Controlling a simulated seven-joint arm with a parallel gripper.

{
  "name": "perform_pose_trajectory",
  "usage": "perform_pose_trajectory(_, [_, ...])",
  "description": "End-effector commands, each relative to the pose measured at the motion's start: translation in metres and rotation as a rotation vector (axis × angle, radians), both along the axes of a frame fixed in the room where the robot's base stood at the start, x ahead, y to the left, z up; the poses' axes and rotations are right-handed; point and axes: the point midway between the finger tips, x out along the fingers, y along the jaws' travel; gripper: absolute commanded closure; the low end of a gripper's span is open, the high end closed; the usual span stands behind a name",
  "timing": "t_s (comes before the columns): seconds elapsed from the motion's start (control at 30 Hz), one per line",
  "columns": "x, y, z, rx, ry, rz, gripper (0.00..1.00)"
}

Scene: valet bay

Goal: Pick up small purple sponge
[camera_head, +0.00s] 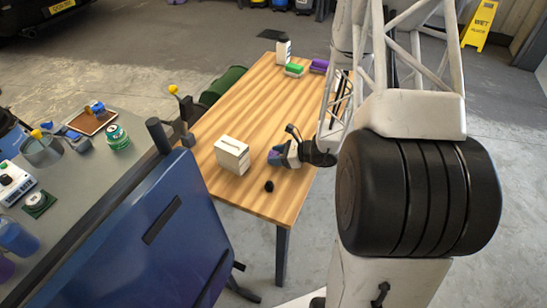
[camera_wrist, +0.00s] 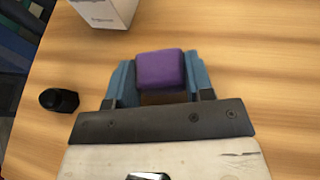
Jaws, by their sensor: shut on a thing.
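The small purple sponge (camera_wrist: 160,70) sits between the two blue fingers of my gripper (camera_wrist: 160,64) in the wrist view. Both fingers touch its sides, and the gripper is shut on it. In the head view my gripper (camera_head: 277,155) is low over the near right part of the wooden table (camera_head: 235,110), and only a little of the sponge shows there. I cannot tell whether the sponge touches the table.
A white box (camera_head: 232,155) stands just left of my gripper, with a small black object (camera_head: 269,186) nearer. At the table's far end are a green block (camera_head: 294,69), another purple block (camera_head: 318,66) and a white bottle (camera_head: 283,49). The table's middle is clear.

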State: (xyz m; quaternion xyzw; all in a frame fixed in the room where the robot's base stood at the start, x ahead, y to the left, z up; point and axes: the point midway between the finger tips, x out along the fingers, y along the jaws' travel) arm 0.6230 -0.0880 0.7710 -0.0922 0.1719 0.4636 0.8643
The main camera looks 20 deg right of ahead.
Motion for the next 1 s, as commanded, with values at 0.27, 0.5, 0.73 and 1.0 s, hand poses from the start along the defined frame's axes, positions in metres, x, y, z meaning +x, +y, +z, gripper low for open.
perform_pose_trajectory(0.27, [0.000,0.000,0.001,0.000,0.000,0.000,0.74])
perform_pose_trajectory(0.5, [0.000,0.000,0.011,-0.001,-0.002,0.000,0.74])
perform_pose_trajectory(0.73, [0.000,0.000,0.031,-0.001,-0.004,0.001,0.74])
perform_pose_trajectory(1.0, [-0.041,0.006,0.040,0.000,0.000,-0.001,0.74])
